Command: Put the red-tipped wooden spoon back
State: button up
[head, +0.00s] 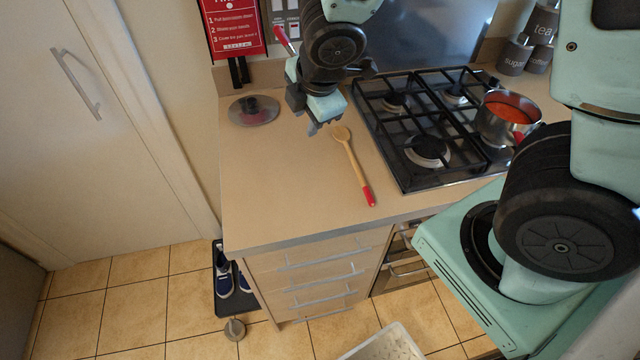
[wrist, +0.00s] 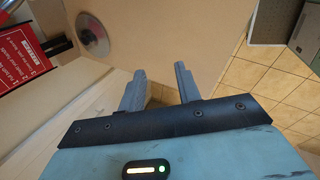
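The red-tipped wooden spoon (head: 351,162) lies flat on the beige counter left of the hob. Its bowl points to the back and its red handle end to the front edge. My gripper (head: 322,127) is over the counter, just left of and behind the spoon's bowl, with its fingers pointing down. The head view does not clearly show its height or whether it touches anything. In the wrist view my gripper (wrist: 160,86) has its two fingers apart with nothing between them. I cannot make out the spoon there.
A steel pot (head: 507,117) of red food stands on the black gas hob (head: 427,152). A glass lid (head: 254,111) lies at the counter's back left; it also shows in the wrist view (wrist: 92,36). A red sign (head: 231,24) hangs behind. The counter's front left is clear.

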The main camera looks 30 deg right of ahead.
jog(key=s+a+r+m+g, duration=0.2)
jog(key=s+a+r+m, duration=0.1)
jog(key=s, duration=0.7)
jog(key=s+a+r+m+g, duration=0.2)
jog(key=s+a+r+m, duration=0.1)
jog(key=s+a+m, duration=0.3)
jog(key=s+m, duration=0.2)
jog(key=s, duration=0.2)
jog(key=shift+s+a+r+y, duration=0.15)
jog(key=shift+s+a+y, duration=0.05)
jog(key=shift+s+y, duration=0.1)
notch_tip(320, 180, down, 8)
jog(key=b, duration=0.7)
jog(key=shift+r, duration=0.25)
jog(key=shift+w+d, duration=0.1)
